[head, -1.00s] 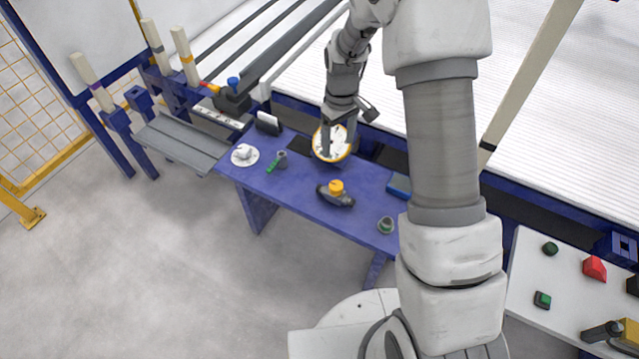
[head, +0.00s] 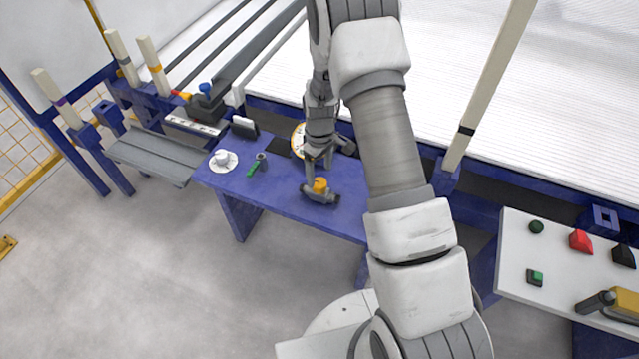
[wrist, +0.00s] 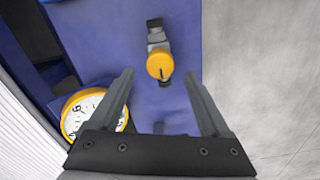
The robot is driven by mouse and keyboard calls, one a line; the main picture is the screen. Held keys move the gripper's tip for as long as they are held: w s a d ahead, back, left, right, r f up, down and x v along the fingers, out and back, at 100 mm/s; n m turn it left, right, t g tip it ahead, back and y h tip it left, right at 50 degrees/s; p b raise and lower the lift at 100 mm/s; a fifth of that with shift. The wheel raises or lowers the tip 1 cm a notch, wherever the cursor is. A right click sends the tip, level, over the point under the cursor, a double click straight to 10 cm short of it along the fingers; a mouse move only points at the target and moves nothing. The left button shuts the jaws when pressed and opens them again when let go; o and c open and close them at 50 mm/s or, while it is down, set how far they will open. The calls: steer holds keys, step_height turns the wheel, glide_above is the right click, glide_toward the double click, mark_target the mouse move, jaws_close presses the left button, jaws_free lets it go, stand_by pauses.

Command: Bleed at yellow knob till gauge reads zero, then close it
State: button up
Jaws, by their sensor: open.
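The gauge (head: 298,141) has a white face and yellow rim, and is partly hidden behind my gripper. In the wrist view the gauge (wrist: 88,112) is cut by my left finger; its reading is too small to tell. My gripper (head: 319,165) is open and empty, just above and behind the knob; it also shows in the wrist view (wrist: 160,80).
On the blue table (head: 285,195) stand a white cup on a saucer (head: 223,160), a green-handled item (head: 257,165) and a dark holder (head: 244,128). A white panel with buttons (head: 560,255) is at right. The table's front middle is clear.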

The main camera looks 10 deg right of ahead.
mark_target(319, 183)
steer(key=shift+f+b, duration=0.4)
steer(key=shift+f, duration=1.85)
steer(key=shift+c, duration=0.2)
jaws_close()
